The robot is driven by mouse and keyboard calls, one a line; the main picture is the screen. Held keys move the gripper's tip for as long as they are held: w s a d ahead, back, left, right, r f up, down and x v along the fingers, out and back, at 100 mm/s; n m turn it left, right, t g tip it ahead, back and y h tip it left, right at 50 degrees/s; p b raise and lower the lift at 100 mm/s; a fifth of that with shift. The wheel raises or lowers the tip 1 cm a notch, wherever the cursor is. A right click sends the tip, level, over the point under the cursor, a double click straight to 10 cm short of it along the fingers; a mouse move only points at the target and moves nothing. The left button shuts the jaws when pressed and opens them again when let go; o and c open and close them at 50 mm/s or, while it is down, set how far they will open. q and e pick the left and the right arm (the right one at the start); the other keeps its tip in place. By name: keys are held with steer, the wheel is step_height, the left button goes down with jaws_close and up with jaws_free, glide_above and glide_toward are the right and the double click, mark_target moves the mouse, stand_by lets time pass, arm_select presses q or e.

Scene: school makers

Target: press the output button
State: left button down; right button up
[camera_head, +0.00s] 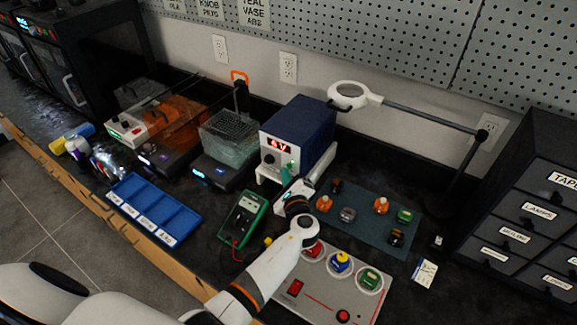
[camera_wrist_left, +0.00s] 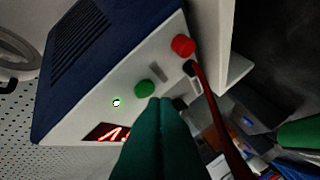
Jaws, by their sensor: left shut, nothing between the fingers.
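The blue power supply (camera_head: 305,130) stands at the back of the bench, its pale front panel facing me with a lit red display (camera_head: 279,145). In the left wrist view the panel shows a small glowing button (camera_wrist_left: 116,102), a green round button (camera_wrist_left: 145,88) and a red round knob (camera_wrist_left: 183,46). I cannot read which one is labelled output. My left gripper (camera_head: 286,176) is shut and empty, its green fingertips at the front panel. In the wrist view the fingers (camera_wrist_left: 158,105) end just beside the green button; contact cannot be told. My right gripper is not in view.
A green multimeter (camera_head: 242,219) and a blue tray (camera_head: 152,210) lie left of my arm. A button panel (camera_head: 325,285) lies under my forearm. A mat (camera_head: 370,222) with small parts lies right. A magnifier lamp (camera_head: 352,94) overhangs behind.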

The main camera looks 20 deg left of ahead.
arm_select(q)
steer(key=shift+s, duration=0.2)
steer(key=s, duration=0.2)
steer(key=s+p, duration=0.1)
steer(key=s, duration=0.1)
steer(key=s+a+p, duration=0.1)
steer(key=s, duration=0.1)
stand_by(0.4)
stand_by(0.4)
